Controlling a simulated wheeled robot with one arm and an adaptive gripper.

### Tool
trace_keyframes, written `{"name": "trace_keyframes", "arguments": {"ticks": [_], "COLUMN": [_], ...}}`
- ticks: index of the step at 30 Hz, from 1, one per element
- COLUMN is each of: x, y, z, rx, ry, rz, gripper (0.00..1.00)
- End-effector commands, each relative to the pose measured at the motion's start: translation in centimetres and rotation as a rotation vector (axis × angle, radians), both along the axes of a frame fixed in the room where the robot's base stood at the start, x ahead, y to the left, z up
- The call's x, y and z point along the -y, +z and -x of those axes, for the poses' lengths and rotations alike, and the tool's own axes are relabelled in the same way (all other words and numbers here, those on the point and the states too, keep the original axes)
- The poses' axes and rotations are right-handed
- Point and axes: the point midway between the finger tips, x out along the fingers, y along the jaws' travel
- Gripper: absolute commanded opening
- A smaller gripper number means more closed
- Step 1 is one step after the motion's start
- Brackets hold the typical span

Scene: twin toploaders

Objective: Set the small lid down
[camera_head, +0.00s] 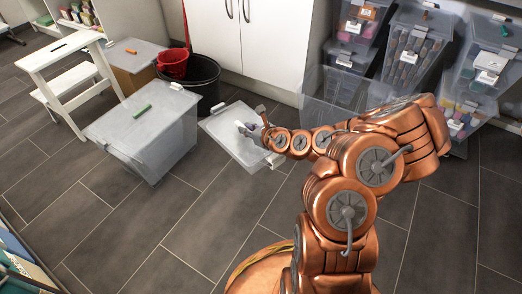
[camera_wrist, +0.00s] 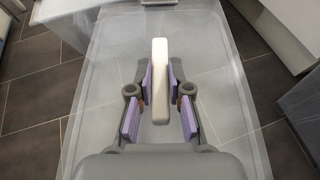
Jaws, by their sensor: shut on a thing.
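The small lid (camera_head: 221,126) is a translucent, flat panel with a pale bar handle (camera_head: 243,128) on top. In the head view it is near the middle, over the dark floor. My gripper (camera_head: 256,126) is at the handle. In the wrist view the lid (camera_wrist: 95,75) fills the middle, and my gripper (camera_wrist: 160,84) has its purple pads on both sides of the cream handle (camera_wrist: 160,55). My gripper is shut on this handle. The lid's height above the floor is hard to tell, and its underside is hidden.
A lidded grey box (camera_head: 160,140) with a green item (camera_head: 142,110) stands to the left. Clear bins (camera_head: 405,65) stand at right. Floor in front is free.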

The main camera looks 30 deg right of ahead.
Motion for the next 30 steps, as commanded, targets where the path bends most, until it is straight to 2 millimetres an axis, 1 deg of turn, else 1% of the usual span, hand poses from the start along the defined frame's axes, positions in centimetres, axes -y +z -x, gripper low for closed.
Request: {"name": "trace_keyframes", "arguments": {"ticks": [1,14,21,30], "x": [0.3,2.1,3.0,4.1], "y": [-1.3,-11.6,-17.6,-24.0], "z": [0.2,1.9,2.9,3.9], "rx": [-0.004,-0.004,-0.008,-0.005], "ry": [-0.006,-0.028,-0.037,-0.049], "rz": [-0.004,0.003,0.003,0.000], "gripper": [0.00,0.00,0.00,0.00]}}
